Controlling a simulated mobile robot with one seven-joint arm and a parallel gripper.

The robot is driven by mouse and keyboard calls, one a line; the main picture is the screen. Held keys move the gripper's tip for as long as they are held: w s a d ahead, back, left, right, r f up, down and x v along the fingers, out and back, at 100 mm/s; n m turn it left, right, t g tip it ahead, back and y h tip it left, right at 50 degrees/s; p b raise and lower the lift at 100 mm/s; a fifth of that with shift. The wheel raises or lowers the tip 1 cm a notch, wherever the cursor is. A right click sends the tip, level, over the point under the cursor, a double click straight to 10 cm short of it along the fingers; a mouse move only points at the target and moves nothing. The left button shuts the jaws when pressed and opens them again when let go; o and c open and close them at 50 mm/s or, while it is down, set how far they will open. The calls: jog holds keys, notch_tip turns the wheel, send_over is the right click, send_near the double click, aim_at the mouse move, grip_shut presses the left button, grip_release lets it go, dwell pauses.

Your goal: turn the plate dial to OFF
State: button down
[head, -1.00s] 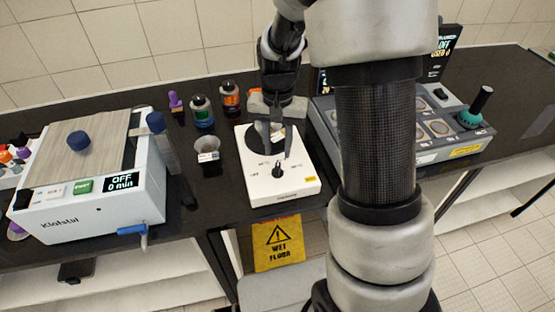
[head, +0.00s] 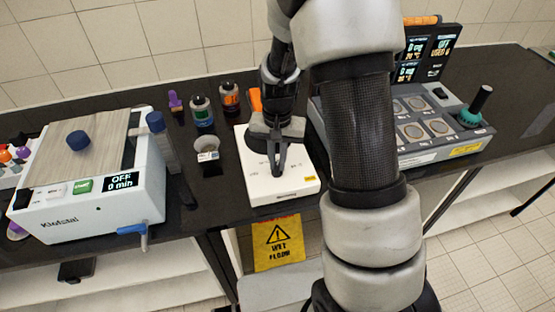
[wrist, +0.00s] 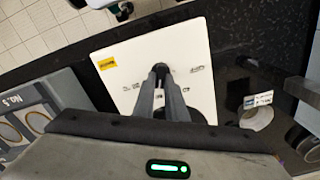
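The white plate unit (head: 297,187) stands on the black bench, and its top also shows in the wrist view (wrist: 195,50). My gripper (head: 277,171) points down over its front part, where the plate dial is; the arm hides the dial in the head view. In the wrist view the dark plate dial (wrist: 161,67) shows at the tips of my gripper (wrist: 162,72). The two fingers are close together, one on each side of it, and look shut on it. The dial's pointing direction cannot be read; the printed labels around it are too small to read.
A white shaker box (head: 95,207) with an OFF display stands at the left. A small cup (head: 207,152) and bottles (head: 202,110) stand left of the plate. A grey multi-well block (head: 425,135) with a green-based handle (head: 474,112) is close on the right. A wet-floor sign (head: 278,243) hangs below.

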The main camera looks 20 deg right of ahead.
jog(key=shift+n, duration=0.3)
jog(key=n+b, duration=0.1)
jog(key=n, duration=0.3)
jog(key=shift+a+n+b, duration=0.1)
jog(key=shift+n+b, duration=0.2)
jog(key=shift+b, duration=0.1)
jog(key=n, duration=0.6)
jog(key=shift+a, duration=0.15)
jog(key=n, duration=0.4)
jog(key=shift+s+a+r+n+p, duration=0.1)
jog(key=shift+n+p, duration=0.25)
jog(key=shift+n, duration=0.05)
jog(key=shift+n+p, duration=0.6)
jog(key=shift+n, duration=1.3)
jog(key=c, duration=1.8)
grip_release()
jog(key=shift+s, duration=0.1)
